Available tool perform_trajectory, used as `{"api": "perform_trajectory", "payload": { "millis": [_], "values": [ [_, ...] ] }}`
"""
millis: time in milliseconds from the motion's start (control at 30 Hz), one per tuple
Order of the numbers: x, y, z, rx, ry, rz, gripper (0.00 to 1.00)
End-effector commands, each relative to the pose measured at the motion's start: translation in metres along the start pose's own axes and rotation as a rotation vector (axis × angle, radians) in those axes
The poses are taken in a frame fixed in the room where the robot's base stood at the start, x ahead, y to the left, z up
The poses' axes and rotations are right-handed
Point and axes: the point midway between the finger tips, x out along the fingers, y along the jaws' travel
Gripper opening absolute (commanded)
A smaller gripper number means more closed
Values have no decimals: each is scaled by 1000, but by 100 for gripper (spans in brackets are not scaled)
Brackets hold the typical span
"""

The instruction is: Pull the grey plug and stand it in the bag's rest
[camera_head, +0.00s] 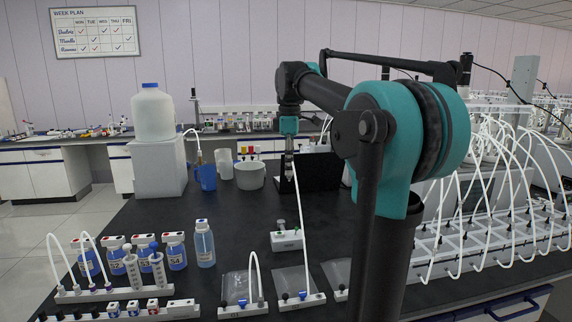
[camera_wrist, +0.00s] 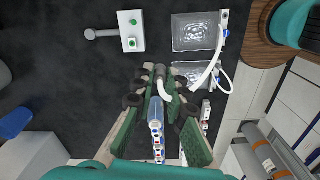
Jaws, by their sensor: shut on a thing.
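My gripper (camera_head: 289,168) is raised over the middle of the black bench. In the wrist view its green-padded fingers (camera_wrist: 160,102) are closed around a grey plug (camera_wrist: 160,72). A white tube (camera_head: 298,225) hangs from the gripper to the white rest strip (camera_head: 303,302) in front of a clear flat bag (camera_head: 293,280). A second bag (camera_head: 238,287) lies to its left, with a looped tube on its own strip (camera_head: 243,310). A third bag (camera_head: 337,271) is partly hidden by my arm. The fingers hide part of the plug.
A small white box (camera_head: 287,240) with a knob stands behind the bags. A blue wash bottle (camera_head: 204,244) and several blue-filled bottles (camera_head: 174,252) stand at left. A blue jug (camera_head: 207,176) and white pot (camera_head: 249,176) stand farther back. Many white tubes (camera_head: 490,190) arch at right.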

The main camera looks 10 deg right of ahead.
Motion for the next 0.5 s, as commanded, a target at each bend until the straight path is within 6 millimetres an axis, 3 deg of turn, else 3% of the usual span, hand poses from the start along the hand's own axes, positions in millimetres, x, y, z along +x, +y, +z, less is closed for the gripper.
{"api": "perform_trajectory", "payload": {
  "millis": [500],
  "values": [
    [0,-42,23,2,0,0,0]
  ]
}}
